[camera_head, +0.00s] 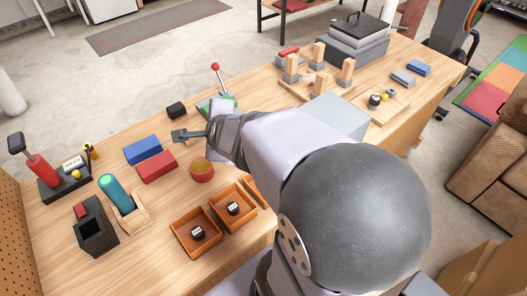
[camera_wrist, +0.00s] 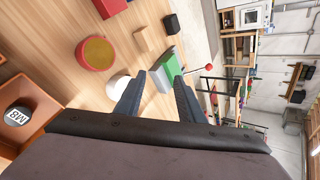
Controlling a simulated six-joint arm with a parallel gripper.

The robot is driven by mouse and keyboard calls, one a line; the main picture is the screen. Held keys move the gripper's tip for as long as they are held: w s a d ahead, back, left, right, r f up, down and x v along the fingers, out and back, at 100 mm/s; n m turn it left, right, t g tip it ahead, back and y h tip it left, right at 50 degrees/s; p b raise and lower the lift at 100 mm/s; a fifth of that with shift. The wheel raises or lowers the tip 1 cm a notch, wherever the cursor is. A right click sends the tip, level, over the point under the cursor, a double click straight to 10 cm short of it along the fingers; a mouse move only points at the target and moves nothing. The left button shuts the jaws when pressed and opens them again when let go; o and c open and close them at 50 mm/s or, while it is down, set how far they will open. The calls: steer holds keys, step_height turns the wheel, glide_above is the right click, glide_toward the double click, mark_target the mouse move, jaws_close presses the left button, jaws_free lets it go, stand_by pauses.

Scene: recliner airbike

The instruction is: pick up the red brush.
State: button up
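No object is clearly a brush by its bristles. A flat red block (camera_head: 157,165), possibly the red brush, lies beside a blue block (camera_head: 142,149) on the table left of my gripper. Part of a red block (camera_wrist: 108,7) shows at the top edge of the wrist view. Another red piece (camera_head: 289,51) lies by the wooden pegs at the back. My gripper (camera_head: 181,135) is above the table, right of the flat red block and apart from it. In the wrist view its two fingers (camera_wrist: 158,82) are spread with nothing held between them.
A round red-and-yellow container (camera_head: 202,170) stands near my gripper. A black cube (camera_head: 176,109) and a green base with a red-knobbed lever (camera_head: 215,67) are behind. Two orange trays (camera_head: 182,240) lie in front. A red-handled device (camera_head: 43,171) and a teal cylinder (camera_head: 115,192) stand left.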

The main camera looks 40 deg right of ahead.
steer(key=s+d+f+m+h+b, duration=0.1)
steer(key=d+f+m+h+b, duration=0.1)
steer(key=d+m+b, duration=0.4)
steer(key=s+d+f+m+h+b, duration=0.2)
steer(key=d+m+h+b, duration=0.3)
steer(key=m, duration=0.8)
steer(key=shift+s+d+f+m+t+h+b, duration=0.3)
steer(key=shift+d+f+b, duration=0.5)
steer(key=shift+d, duration=0.6)
steer(key=shift+w+r, duration=0.1)
steer(key=shift+r, duration=0.05)
steer(key=shift+b+x, duration=0.65)
steer(key=shift+x, duration=1.8)
jaws_close()
